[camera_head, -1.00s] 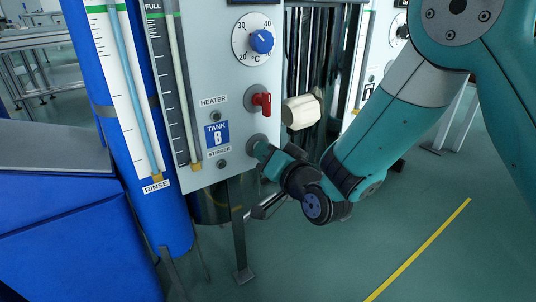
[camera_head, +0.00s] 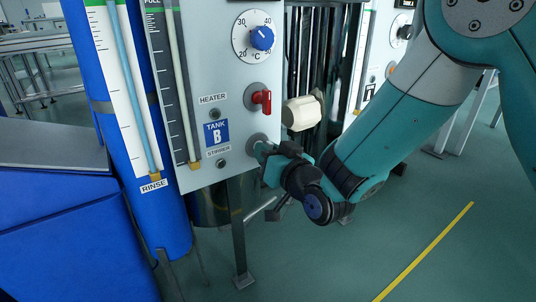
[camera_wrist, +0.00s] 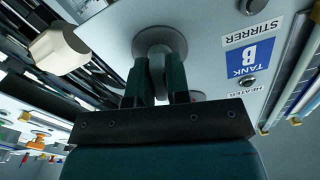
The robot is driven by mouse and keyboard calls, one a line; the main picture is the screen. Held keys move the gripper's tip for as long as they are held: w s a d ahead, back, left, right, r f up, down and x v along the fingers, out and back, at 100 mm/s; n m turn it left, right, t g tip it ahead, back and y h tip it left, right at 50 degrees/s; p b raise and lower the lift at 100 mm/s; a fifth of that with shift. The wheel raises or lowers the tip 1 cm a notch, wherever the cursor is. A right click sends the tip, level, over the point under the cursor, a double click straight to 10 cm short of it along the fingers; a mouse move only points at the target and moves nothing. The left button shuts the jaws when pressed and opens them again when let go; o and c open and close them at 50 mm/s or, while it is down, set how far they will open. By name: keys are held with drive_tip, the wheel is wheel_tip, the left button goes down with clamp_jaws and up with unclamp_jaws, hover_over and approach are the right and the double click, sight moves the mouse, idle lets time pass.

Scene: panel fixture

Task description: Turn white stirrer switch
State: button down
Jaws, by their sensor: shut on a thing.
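The stirrer switch sits low on the Tank B panel. Its round grey base (camera_head: 255,140) shows in the head view, while its handle is hidden there by my gripper (camera_head: 264,150). In the wrist view, the pale switch handle (camera_wrist: 158,76) stands between the two dark green fingers of my gripper (camera_wrist: 157,88), which are shut on it. The round base (camera_wrist: 158,40) shows just beyond the fingertips. The STIRRER label (camera_head: 219,151) is left of the switch.
The red heater switch (camera_head: 263,98) is right above, with the blue temperature knob (camera_head: 262,38) higher up. A cream cylindrical part (camera_head: 302,112) juts out right of the panel. The blue rinse column (camera_head: 155,215) stands left. Floor at the lower right is clear.

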drive_tip(key=shift+f+n+b, duration=0.25)
drive_tip(key=shift+n+b, duration=0.35)
drive_tip(key=shift+n, duration=0.5)
drive_tip(key=shift+w+r+n, duration=0.1)
drive_tip(key=shift+n, duration=0.4)
idle(2.2)
drive_tip(key=c, duration=1.2)
unclamp_jaws()
drive_tip(key=shift+o, duration=0.2)
